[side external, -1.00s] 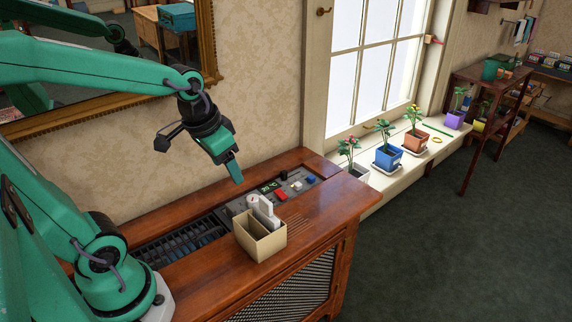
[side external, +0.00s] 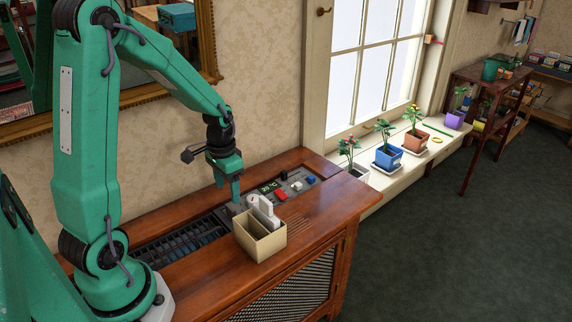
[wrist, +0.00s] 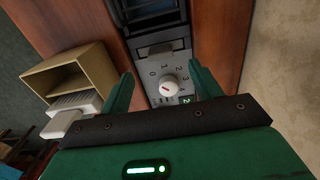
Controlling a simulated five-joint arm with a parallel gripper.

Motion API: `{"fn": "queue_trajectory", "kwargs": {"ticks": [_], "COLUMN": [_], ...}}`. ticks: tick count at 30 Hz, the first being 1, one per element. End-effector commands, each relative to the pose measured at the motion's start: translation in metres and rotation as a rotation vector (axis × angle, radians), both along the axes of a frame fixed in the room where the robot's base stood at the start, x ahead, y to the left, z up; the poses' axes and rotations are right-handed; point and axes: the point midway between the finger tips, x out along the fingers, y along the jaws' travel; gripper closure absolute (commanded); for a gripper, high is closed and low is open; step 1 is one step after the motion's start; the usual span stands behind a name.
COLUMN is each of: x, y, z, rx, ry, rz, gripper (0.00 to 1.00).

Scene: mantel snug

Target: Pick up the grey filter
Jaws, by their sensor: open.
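A beige open box (side external: 262,246) stands on the wooden cabinet top. A pale, upright thing with a rounded top (side external: 267,210) sticks out of it. In the wrist view the box (wrist: 85,72) lies left of my gripper, with a pale ribbed piece (wrist: 77,100) at its mouth. This may be the grey filter, but I cannot tell for certain. My gripper (side external: 236,192) is open, pointing down over the control panel behind the box. In the wrist view its fingers (wrist: 162,73) stand apart on either side of a white knob (wrist: 169,88), with nothing visibly held.
A dark slatted grille (side external: 185,244) lies left of the box. Potted plants stand on the windowsill at right. The cabinet's right end is clear.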

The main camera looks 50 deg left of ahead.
Motion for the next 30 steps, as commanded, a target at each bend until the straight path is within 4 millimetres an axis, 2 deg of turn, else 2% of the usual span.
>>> {"fn": "queue_trajectory", "kwargs": {"ticks": [7,16,26,30], "x": [0.000,0.000,0.000,0.000], "y": [0.001,0.000,0.000,0.000], "z": [-0.004,-0.024,-0.030,-0.039], "rx": [-0.001,-0.002,-0.001,-0.002], "ry": [0.003,0.004,0.003,0.005], "rz": [0.000,0.000,0.000,0.000], "gripper": [0.36,0.36,0.36,0.36]}}
